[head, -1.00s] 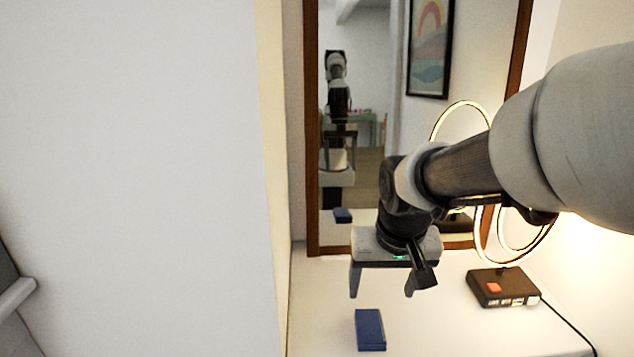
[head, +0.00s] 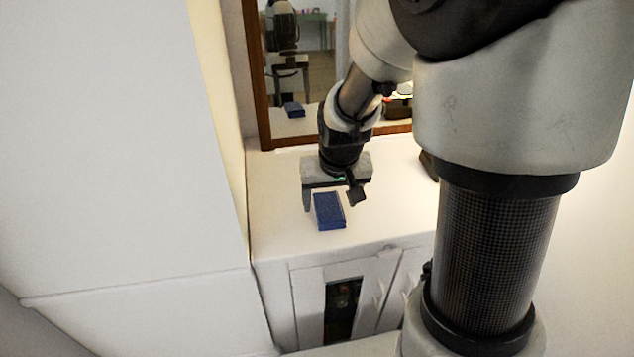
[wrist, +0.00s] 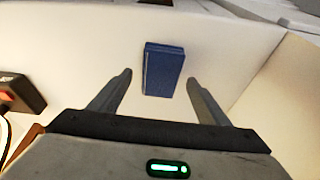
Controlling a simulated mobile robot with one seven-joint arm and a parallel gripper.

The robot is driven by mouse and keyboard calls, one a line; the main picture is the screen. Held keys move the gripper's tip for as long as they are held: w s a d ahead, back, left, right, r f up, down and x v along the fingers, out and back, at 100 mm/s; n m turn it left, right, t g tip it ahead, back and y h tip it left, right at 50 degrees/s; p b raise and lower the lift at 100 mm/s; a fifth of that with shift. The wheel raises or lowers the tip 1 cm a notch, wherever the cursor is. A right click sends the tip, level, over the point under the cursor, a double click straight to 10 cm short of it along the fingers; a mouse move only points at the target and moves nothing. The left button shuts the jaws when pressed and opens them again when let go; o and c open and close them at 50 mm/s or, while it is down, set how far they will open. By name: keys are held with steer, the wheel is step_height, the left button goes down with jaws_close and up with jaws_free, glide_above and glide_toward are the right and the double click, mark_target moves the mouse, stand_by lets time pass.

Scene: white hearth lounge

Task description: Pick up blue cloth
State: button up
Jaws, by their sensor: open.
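The blue cloth (head: 329,211) is a flat, folded rectangle lying on the white cabinet top (head: 275,225), near its front edge. It also shows in the wrist view (wrist: 163,70), whole and unobstructed, in line with the gap between the fingers. My gripper (head: 331,205) is open and empty, pointing down at the cloth. In the wrist view my gripper (wrist: 160,78) has one finger to each side of the cloth's near end. I cannot tell the exact height of the fingertips above the top.
A mirror (head: 320,70) with a brown frame (head: 256,80) stands behind the cabinet top. A dark box with a red button (wrist: 20,95) sits at the left in the wrist view. Cabinet doors (head: 308,300) are below.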

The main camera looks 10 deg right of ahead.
steer(key=shift+x, duration=0.8)
steer(key=shift+f+b, duration=0.25)
steer(key=shift+b, duration=0.05)
steer(key=shift+c, duration=0.2)
steer(key=c, duration=1.1)
